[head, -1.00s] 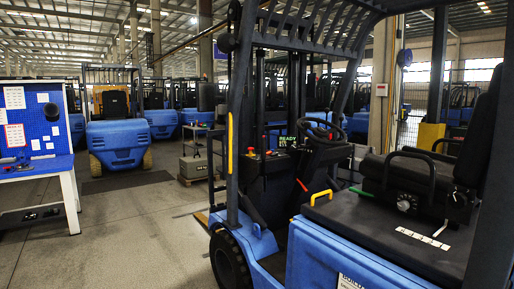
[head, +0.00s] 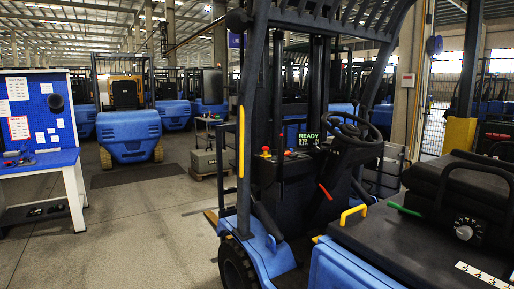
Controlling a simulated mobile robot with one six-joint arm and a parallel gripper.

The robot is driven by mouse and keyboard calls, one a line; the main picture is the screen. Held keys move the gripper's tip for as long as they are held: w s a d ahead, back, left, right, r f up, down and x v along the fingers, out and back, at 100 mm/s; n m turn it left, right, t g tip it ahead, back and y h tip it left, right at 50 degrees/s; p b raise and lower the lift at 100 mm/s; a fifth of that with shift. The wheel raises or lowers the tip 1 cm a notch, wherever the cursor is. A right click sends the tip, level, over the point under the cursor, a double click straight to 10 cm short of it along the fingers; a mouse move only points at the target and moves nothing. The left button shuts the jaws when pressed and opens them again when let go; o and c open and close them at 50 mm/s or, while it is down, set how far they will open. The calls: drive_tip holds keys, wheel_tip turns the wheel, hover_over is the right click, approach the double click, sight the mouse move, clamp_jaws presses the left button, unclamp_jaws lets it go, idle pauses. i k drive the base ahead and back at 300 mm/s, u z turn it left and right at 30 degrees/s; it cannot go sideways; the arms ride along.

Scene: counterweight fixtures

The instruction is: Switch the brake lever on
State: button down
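A blue and black forklift (head: 345,262) fills the right half of the head view. In its open cab are a steering wheel (head: 357,128) and a dark front console. A short red-tipped lever (head: 325,191) stands low between the console and the seat base. A yellow handle (head: 353,214) and a green handle (head: 405,209) sit by the front edge of the seat base. None of these carries a readable label, so I cannot tell for certain which is the brake lever or how it is set. My gripper is not in view.
A display reading READY (head: 308,139) and a red button (head: 266,150) are on the console. The cab's front post (head: 243,160) stands before it. A blue-topped workbench (head: 40,160) is at left. Open floor (head: 140,235) lies between bench and forklift. Other forklifts are parked behind.

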sight(281, 140)
drive_tip(key=u, duration=0.45)
drive_tip(key=i, duration=0.55)
drive_tip(key=u, duration=0.8)
drive_tip(key=i, duration=0.5)
drive_tip(key=u, duration=0.25)
